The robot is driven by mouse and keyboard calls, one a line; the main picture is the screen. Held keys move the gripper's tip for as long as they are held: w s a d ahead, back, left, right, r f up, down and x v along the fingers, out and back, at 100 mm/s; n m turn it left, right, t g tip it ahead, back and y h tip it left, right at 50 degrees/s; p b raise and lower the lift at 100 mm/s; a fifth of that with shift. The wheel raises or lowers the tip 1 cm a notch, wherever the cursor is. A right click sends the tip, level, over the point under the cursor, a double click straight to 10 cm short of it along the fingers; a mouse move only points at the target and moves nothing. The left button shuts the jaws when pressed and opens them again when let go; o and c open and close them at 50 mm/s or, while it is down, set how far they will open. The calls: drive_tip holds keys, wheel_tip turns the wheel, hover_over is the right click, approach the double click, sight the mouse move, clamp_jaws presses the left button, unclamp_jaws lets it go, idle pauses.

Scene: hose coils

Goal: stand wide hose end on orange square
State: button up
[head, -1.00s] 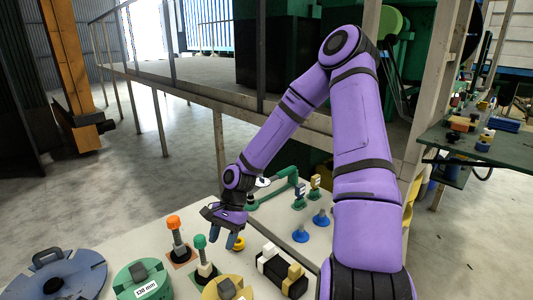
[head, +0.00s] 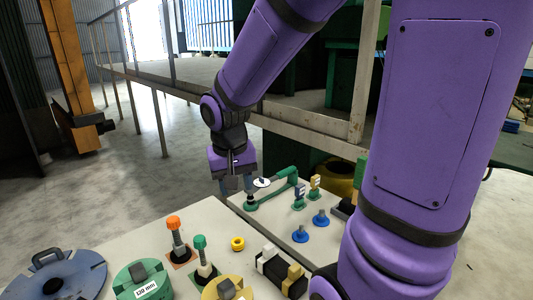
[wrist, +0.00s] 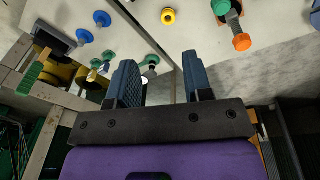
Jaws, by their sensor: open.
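My gripper (head: 236,187) points down, open and empty, above the far bench edge beside the white disc of a green pipe fitting (head: 275,193). In the wrist view its two blue fingers (wrist: 160,65) are apart, with a white-and-green piece between and beyond them. An orange-capped post (head: 174,226) stands on an orange-edged square (head: 170,263) on the near bench. It also shows in the wrist view (wrist: 240,40). I cannot tell which thing is the wide hose end.
Blue (head: 75,278), green (head: 133,277) and yellow (head: 215,290) coils lie at the front. Blue cones (head: 301,235) stand on the far bench. A railing (head: 290,130) runs behind.

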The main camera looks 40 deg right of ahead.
drive_tip(key=s+a+r+n+t+y, duration=0.1)
drive_tip(key=s+r+n+t, duration=0.3)
drive_tip(key=s+r, duration=0.8)
drive_tip(key=shift+s+a+n, duration=0.3)
drive_tip(key=shift+a+n, duration=0.2)
drive_tip(key=shift+a, duration=0.05)
idle(0.7)
